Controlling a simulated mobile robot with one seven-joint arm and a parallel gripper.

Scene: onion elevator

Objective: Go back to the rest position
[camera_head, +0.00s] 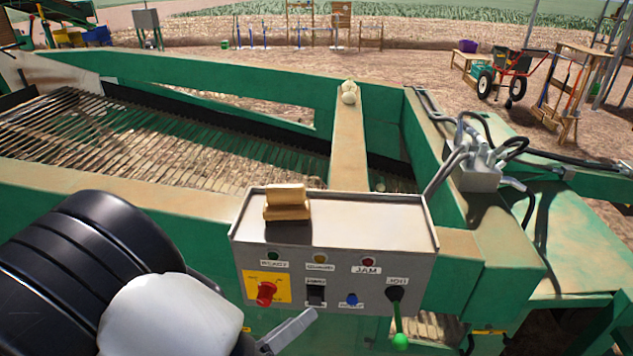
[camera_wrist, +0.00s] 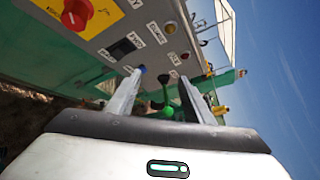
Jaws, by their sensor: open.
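My gripper shows in the head view at the bottom, in front of the control box, with one finger (camera_head: 287,331) visible. In the wrist view my gripper (camera_wrist: 160,95) is open, its two fingers apart. Between and beyond the fingers are a blue button (camera_wrist: 141,69) and a green-knobbed lever (camera_wrist: 168,110). I cannot tell whether the fingers touch either. The grey control box (camera_head: 330,225) carries a red rotary switch (camera_head: 266,293) on a yellow plate, a black switch (camera_head: 316,294), the blue button (camera_head: 352,299) and the lever (camera_head: 399,341), which hangs down.
Tan blocks (camera_head: 287,203) sit on the control box. A pale onion-like object (camera_head: 348,92) lies on the beam behind it. The green machine frame (camera_head: 230,85) and slatted conveyor (camera_head: 110,140) fill the left. Hoses (camera_head: 470,140) run at right.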

